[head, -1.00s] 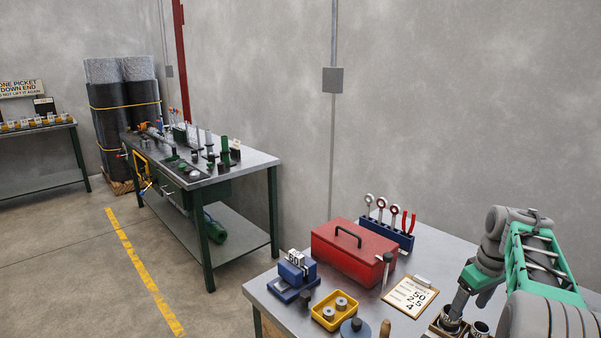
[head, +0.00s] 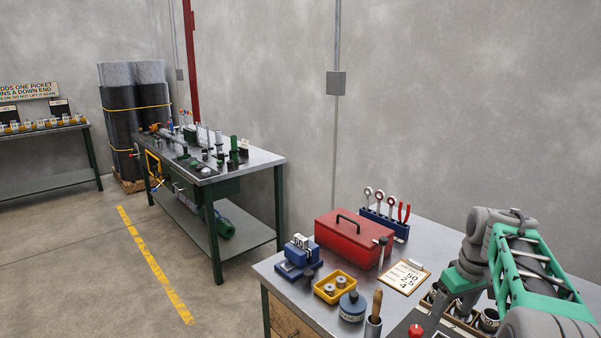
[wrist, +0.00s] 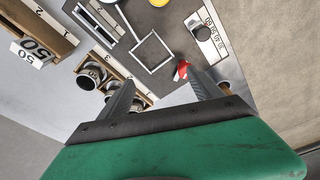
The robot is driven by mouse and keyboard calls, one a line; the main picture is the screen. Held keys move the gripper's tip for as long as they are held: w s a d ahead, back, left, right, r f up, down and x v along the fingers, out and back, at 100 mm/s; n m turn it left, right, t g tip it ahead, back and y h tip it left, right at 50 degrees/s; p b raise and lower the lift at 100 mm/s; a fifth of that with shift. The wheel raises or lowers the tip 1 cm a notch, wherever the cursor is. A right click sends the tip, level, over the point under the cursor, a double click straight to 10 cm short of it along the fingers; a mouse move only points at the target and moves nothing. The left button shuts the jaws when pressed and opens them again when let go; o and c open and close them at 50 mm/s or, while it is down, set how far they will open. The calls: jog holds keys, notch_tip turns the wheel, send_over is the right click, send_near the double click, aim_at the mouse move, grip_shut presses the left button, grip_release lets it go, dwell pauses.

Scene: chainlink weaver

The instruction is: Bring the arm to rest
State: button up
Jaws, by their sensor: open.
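My arm (head: 520,265) is bent over the right part of the near workbench (head: 440,240) in the head view. In the wrist view my gripper (wrist: 163,88) has its two dark fingers spread, with nothing held between them. It is above a bench. A small red-tipped object (wrist: 182,70) lies beside the right finger in the picture; I cannot tell whether they touch. A wooden holder with metal cups (wrist: 92,75) is partly hidden behind the left finger.
The near bench carries a red toolbox (head: 352,238), a yellow tray (head: 335,288), a blue fixture (head: 299,258), a clipboard (head: 404,277) and a wooden-handled tool (head: 376,304). A dark mat with a white square outline (wrist: 152,50) lies below the gripper. A second bench (head: 262,160) stands farther left.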

jog(key=s+a+r+m, duration=0.1)
jog(key=s+a, duration=0.5)
jog(key=a, duration=0.6)
jog(key=s+a+f+m+t, duration=0.1)
jog(key=s+a+f, duration=0.3)
jog(key=s+a, duration=0.4)
jog(key=s+m, duration=0.1)
jog(key=s, duration=0.3)
jog(key=shift+f+t, duration=0.3)
jog(key=shift+f, duration=0.1)
